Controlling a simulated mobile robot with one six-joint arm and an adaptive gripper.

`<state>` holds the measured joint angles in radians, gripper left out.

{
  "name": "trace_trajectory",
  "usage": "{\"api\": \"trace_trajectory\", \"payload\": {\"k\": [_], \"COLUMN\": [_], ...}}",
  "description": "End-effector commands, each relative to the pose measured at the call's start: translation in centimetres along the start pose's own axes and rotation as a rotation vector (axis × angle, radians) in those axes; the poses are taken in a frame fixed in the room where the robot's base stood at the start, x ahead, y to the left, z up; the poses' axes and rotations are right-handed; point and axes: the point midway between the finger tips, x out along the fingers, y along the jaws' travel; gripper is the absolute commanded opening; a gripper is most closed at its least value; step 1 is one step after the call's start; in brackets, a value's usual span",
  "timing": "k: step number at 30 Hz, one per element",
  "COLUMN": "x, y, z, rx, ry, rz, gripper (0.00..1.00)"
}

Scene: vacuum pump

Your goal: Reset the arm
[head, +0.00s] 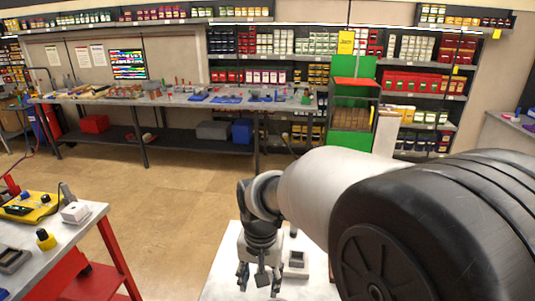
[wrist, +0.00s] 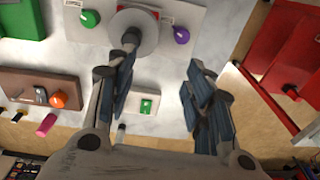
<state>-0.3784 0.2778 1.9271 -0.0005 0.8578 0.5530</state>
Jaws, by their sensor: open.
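My gripper (head: 260,275) hangs down at the end of my arm in the head view, above a white table (head: 222,268). In the wrist view my gripper (wrist: 162,92) has its two dark fingers spread apart, with nothing held between them. A small white box with a green button (wrist: 146,105) lies on the tabletop and shows between the fingers. A pale panel with a green knob (wrist: 90,18) and a purple knob (wrist: 181,35) lies beyond the fingertips. The left finger partly covers a round grey disc (wrist: 135,30) on it.
In the wrist view a brown box with an orange knob (wrist: 58,99) is at left and red equipment (wrist: 295,60) at right. In the head view a workbench (head: 180,98) and shelves stand behind, and a red-legged table (head: 85,215) is at left. The floor between (head: 170,190) is clear.

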Motion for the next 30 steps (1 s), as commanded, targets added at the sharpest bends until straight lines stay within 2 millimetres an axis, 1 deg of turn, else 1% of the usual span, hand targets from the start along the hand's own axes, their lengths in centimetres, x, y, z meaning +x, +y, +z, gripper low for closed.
{"api": "trace_trajectory", "payload": {"k": [1, 3, 5, 6, 10, 12, 15, 18, 21, 25, 30], "x": [-2.2, -4.5, -6.2, -7.2, -9.6, -10.4, -10.9, -10.9, -10.7, -10.6, -10.6], "y": [1.9, 4.4, 6.5, 7.8, 11.8, 13.7, 16.0, 17.5, 18.4, 19.0, 19.0], "z": [0.5, 1.6, 2.7, 3.6, 6.8, 8.7, 11.4, 13.6, 15.0, 15.8, 15.9], "rx": [-0.005, -0.023, -0.039, -0.050, -0.084, -0.102, -0.128, -0.149, -0.164, -0.175, -0.175], "ry": [0.030, 0.063, 0.092, 0.111, 0.177, 0.213, 0.260, 0.297, 0.322, 0.336, 0.336], "rz": [-0.014, -0.025, -0.032, -0.035, -0.039, -0.036, -0.027, -0.016, -0.006, 0.001, 0.001], "gripper": [0.48, 0.48, 0.48, 0.48, 0.48, 0.48, 0.48, 0.48, 0.48, 0.48, 0.48]}}
